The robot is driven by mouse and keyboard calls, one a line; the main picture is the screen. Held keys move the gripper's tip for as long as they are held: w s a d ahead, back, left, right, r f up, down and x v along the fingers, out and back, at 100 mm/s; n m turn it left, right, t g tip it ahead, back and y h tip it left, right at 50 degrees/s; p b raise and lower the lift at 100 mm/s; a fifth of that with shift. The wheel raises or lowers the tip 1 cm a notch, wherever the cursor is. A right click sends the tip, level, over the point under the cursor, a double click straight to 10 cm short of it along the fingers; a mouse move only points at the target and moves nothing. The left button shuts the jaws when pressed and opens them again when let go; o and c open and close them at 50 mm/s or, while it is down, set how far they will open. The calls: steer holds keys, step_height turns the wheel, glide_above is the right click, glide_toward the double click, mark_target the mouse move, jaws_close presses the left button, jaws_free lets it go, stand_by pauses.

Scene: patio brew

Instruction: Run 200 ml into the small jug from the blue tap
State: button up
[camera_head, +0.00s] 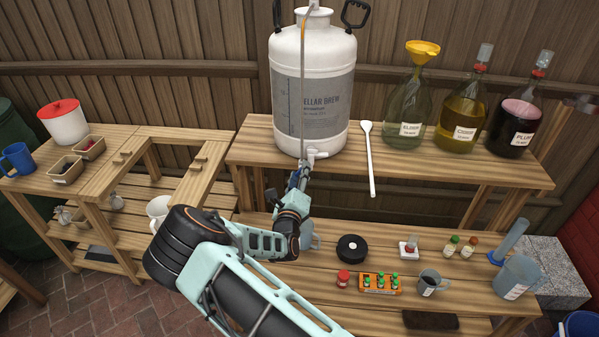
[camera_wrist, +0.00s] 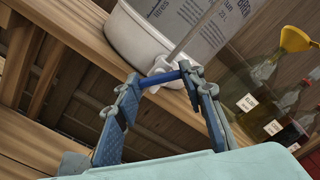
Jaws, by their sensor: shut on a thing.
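The white fermenter (camera_head: 313,85) stands on the upper shelf, with a white tap (camera_head: 316,154) low on its front. The tap's blue handle (camera_wrist: 164,78) lies between my fingertips in the wrist view. My gripper (camera_head: 300,176) is shut on this handle; it also shows in the wrist view (camera_wrist: 160,82). A pale grey vessel (camera_head: 314,241), perhaps a jug, is partly hidden behind my gripper on the lower bench. A small grey jug (camera_head: 429,284) with dark contents and a larger clear jug (camera_head: 517,278) stand on the bench at right. I see no water stream.
A white spoon (camera_head: 369,160) lies on the upper shelf. Several glass carboys (camera_head: 461,115) stand at its right. A black disc (camera_head: 351,248), red-lidded jar (camera_head: 343,279) and orange rack (camera_head: 380,284) sit on the lower bench. A wooden side table (camera_head: 120,160) stands left.

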stand_by(0.3)
steer(key=o, duration=1.2)
steer(key=s, duration=1.2)
steer(key=shift+a, duration=0.35)
stand_by(5.0)
